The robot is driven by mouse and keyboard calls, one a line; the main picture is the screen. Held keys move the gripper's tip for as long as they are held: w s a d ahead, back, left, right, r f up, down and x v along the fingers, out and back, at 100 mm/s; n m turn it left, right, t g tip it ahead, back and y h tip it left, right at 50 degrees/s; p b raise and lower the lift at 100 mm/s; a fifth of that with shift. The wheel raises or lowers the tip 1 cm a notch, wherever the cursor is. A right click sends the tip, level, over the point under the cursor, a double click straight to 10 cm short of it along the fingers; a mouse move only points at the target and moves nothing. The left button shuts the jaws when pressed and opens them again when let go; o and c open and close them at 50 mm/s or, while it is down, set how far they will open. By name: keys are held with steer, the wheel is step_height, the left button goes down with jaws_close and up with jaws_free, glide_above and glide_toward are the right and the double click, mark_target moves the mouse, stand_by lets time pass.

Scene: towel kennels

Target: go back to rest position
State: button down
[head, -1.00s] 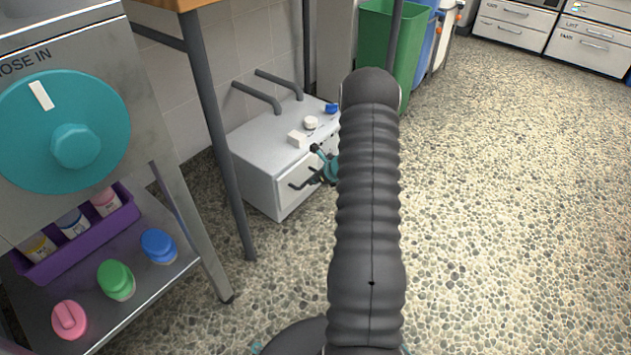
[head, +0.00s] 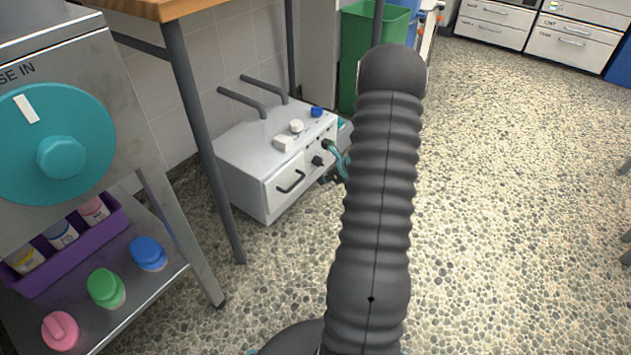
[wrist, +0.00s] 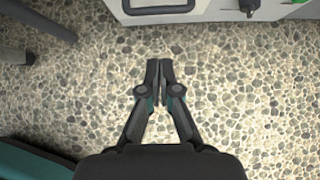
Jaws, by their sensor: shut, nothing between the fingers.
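In the wrist view my gripper (wrist: 159,66) has its two black fingers together, with nothing between them. It hangs over bare pebbled floor, below the front of the white cabinet (wrist: 215,11), and is apart from it. In the head view my dark ribbed arm stands in the foreground and hides most of the gripper. A small dark and teal part of my arm end shows just left of it, in front of the white cabinet (head: 245,160). The cabinet has a black handle, a black knob and small white and blue items on top.
At left stands a steel unit with a teal dial (head: 50,145); its lower shelf holds a purple bin (head: 70,255) and blue, green and pink containers. A table leg (head: 205,140) stands beside the cabinet. A green bin (head: 365,55) is behind.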

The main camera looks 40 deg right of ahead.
steer(key=shift+s+r, duration=0.3)
steer(key=shift+r, duration=0.1)
steer(key=s+a+f+n+g+y, duration=0.1)
steer(key=s+a+n+g+y, duration=0.1)
steer(key=s+a+n, duration=0.25)
steer(key=s+a+r+n+h+p, duration=0.1)
steer(key=s+a+r+n+p, duration=0.1)
steer(key=s+a+r+n, duration=0.5)
steer(key=s+a+r+n+h+p, duration=0.2)
steer(key=s+a+r+n, duration=0.5)
steer(key=r, duration=1.2)
steer(key=s+a+r+n+h+p, duration=0.1)
steer(key=s+a+r+n+p, duration=0.2)
steer(key=s+a+r+n, duration=0.4)
steer(key=a+r+n, duration=0.7)
steer(key=shift+s, duration=0.4)
